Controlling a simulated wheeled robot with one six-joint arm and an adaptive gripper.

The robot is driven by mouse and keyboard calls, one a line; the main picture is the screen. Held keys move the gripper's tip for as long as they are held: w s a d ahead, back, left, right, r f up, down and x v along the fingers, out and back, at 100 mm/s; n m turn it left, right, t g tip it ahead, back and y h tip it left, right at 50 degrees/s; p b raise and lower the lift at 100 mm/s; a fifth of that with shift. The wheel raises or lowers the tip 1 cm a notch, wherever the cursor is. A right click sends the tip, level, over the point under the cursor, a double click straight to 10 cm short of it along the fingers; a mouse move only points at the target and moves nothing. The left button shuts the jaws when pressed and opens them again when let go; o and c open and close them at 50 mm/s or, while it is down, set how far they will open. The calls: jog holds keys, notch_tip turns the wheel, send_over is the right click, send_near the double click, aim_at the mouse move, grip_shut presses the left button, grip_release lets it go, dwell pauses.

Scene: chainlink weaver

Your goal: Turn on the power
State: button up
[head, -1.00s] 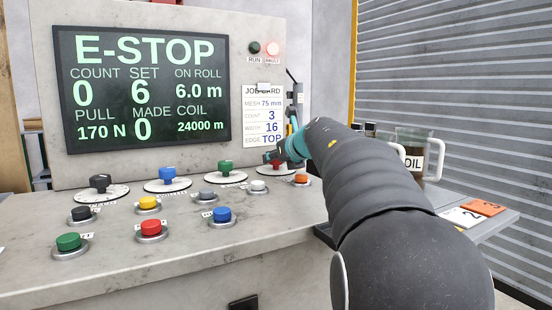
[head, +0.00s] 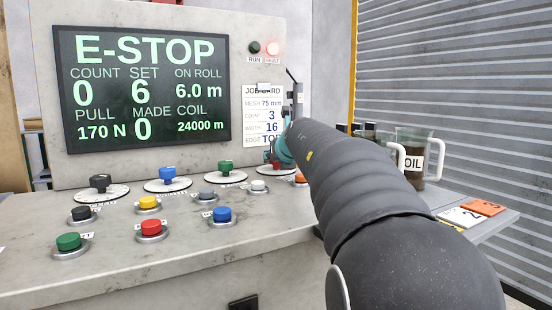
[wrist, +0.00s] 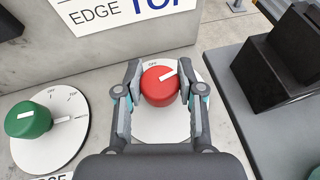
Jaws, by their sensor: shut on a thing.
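A red knob (wrist: 160,86) with a white pointer bar sits on a round white dial plate (wrist: 160,128) in the wrist view. My gripper (wrist: 158,88) is shut on the red knob, one finger on each side. The pointer bar lies slanted, towards the right and slightly up; an OFF mark shows above the knob's left part. In the head view my arm hides much of this dial, and my gripper (head: 278,158) is at the panel's right end. The screen (head: 145,90) reads E-STOP.
A green knob (wrist: 28,120) on its own dial is left of my gripper. Black (head: 100,182) and blue (head: 168,174) knobs stand further left, with several push buttons in front. A dark block (wrist: 270,75) is close on the right. A jug marked OIL (head: 412,160) stands beyond my arm.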

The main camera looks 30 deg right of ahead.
jog(key=o, duration=1.2)
jog(key=shift+c, duration=0.2)
jog(key=v, duration=1.2)
